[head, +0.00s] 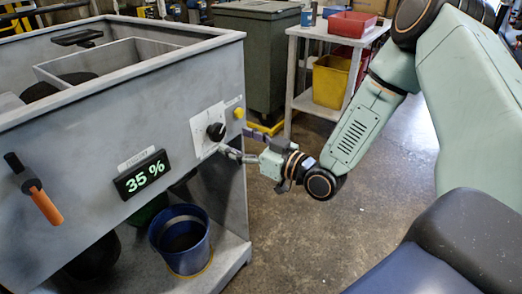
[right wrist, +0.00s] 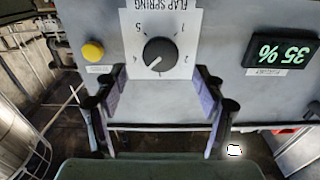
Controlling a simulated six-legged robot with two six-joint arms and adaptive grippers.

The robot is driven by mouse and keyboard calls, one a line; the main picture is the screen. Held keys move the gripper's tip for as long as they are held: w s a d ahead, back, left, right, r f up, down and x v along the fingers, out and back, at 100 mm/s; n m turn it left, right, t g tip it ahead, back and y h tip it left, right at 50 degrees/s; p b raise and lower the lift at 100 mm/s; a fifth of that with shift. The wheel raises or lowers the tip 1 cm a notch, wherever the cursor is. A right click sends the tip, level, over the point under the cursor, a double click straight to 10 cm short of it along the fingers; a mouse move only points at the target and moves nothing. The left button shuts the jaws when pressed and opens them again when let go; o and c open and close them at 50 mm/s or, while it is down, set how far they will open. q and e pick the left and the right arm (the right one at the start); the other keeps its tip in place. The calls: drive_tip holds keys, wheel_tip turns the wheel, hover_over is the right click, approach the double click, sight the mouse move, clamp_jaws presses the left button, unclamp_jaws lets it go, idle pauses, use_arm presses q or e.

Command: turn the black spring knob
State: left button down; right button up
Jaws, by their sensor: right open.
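The black spring knob (head: 216,131) sits on a white dial plate on the front of the grey compactor (head: 90,150), near its right edge. In the right wrist view the knob (right wrist: 160,54) shows upside down among the numbers of the plate marked "FLAP SPRING". Its white pointer line points toward the lower left there. My right gripper (head: 243,156) is just in front of the panel, below and right of the knob. In the right wrist view the right gripper (right wrist: 162,80) is open and empty, its two fingers apart on either side below the knob. My left gripper is not in view.
A yellow button (head: 239,113) is right of the dial plate. A display (head: 141,174) reads 35 %. An orange-handled lever (head: 40,198) is at the left. A blue bucket (head: 181,238) stands below. A white cart (head: 337,42) stands behind; the floor at right is clear.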

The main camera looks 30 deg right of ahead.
drive_tip(key=v, duration=0.6)
drive_tip(key=shift+s, duration=0.3)
drive_tip(key=shift+d, duration=0.1)
idle(0.6)
